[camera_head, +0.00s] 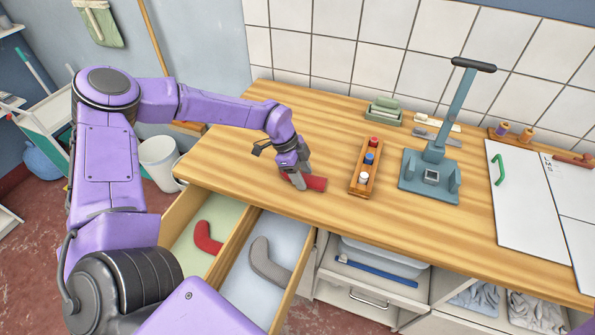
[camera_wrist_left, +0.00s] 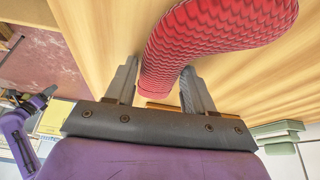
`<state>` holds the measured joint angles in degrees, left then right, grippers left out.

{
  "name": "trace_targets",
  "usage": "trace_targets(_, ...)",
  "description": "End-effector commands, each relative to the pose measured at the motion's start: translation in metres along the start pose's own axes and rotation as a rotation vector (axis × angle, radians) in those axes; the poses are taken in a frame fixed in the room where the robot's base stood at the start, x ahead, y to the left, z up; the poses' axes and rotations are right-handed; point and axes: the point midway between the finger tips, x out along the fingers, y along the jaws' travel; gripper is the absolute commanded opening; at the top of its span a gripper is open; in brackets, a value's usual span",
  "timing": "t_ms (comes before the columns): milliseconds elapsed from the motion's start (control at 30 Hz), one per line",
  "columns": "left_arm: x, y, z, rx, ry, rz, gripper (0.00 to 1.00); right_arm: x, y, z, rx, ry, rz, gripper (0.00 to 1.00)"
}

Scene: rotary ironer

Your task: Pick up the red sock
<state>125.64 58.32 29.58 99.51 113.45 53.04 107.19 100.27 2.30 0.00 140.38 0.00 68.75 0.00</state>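A red sock (camera_head: 315,183) lies on the wooden counter, partly hidden by my left gripper (camera_head: 294,180) in the head view. The left wrist view shows the ribbed red sock (camera_wrist_left: 205,35) large, its near end between the two fingers of my left gripper (camera_wrist_left: 160,88). The fingers are apart. A gap shows between the left finger and the sock; whether the right finger touches it I cannot tell. A second red sock (camera_head: 207,238) lies in the left open drawer (camera_head: 187,240). My right gripper is not in view.
A grey sock (camera_head: 266,262) lies in the right open drawer (camera_head: 297,290). On the counter (camera_head: 240,185), a wooden tray (camera_head: 365,168) of small bottles and a blue-grey press (camera_head: 430,175) stand right of the sock. A white board (camera_head: 520,200) lies farther right. The counter's front left is clear.

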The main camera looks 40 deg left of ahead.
Motion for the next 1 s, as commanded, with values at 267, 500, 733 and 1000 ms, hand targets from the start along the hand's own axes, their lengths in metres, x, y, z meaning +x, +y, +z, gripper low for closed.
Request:
trace_targets(267,0.0,0.0,0.0,0.0,0.0,0.0,0.19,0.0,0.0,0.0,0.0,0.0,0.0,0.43)
trace_targets(500,-0.005,-0.001,-0.003,0.001,0.002,-0.002,0.19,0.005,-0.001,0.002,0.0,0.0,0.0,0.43)
trace_targets(733,-0.05,0.001,-0.005,-0.001,0.008,-0.009,0.19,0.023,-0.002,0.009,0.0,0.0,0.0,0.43)
trace_targets(1000,-0.129,0.012,0.037,-0.001,0.01,-0.009,0.19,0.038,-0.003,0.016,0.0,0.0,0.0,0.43)
